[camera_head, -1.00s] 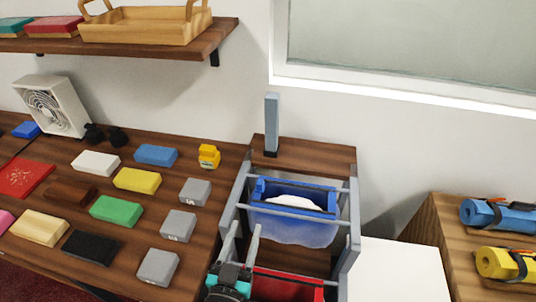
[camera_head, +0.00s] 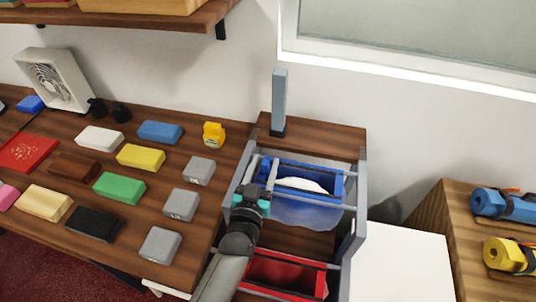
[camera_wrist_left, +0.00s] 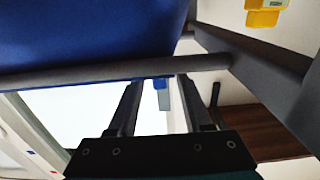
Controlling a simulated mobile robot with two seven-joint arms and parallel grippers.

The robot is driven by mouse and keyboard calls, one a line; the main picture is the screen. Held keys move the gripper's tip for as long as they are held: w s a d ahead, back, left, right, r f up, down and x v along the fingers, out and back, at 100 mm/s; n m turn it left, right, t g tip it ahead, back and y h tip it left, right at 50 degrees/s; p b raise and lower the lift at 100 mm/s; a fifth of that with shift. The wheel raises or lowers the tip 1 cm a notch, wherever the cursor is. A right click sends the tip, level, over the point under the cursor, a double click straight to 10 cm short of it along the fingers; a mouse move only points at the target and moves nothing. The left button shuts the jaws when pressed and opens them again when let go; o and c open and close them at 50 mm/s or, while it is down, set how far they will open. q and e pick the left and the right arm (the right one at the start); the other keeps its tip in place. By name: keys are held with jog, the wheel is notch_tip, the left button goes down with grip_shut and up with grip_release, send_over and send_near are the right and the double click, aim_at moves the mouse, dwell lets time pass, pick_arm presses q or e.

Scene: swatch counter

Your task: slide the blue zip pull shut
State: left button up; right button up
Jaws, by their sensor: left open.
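A clear pouch (camera_head: 305,214) with a blue top frame (camera_head: 312,168) hangs in a grey rack, its mouth open on white contents (camera_head: 301,185). In the left wrist view my open fingers (camera_wrist_left: 160,95) are on either side of a small blue tab (camera_wrist_left: 162,93), which looks like the blue zip pull. I cannot tell whether they touch it. The large blue surface (camera_wrist_left: 90,30) fills the upper left there. My right gripper is not in view.
Grey rack rails (camera_head: 358,190) surround the pouch. A red-framed pouch (camera_head: 285,272) hangs nearer in the same rack. A grey upright post (camera_head: 279,100) stands behind. Coloured blocks (camera_head: 120,187) cover the counter at left; a white surface (camera_head: 400,262) lies at right.

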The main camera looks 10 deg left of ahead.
aim_at(266, 160)
pick_arm(q)
jog(key=shift+w+d, duration=0.1)
jog(key=shift+w, duration=1.9)
grip_shut()
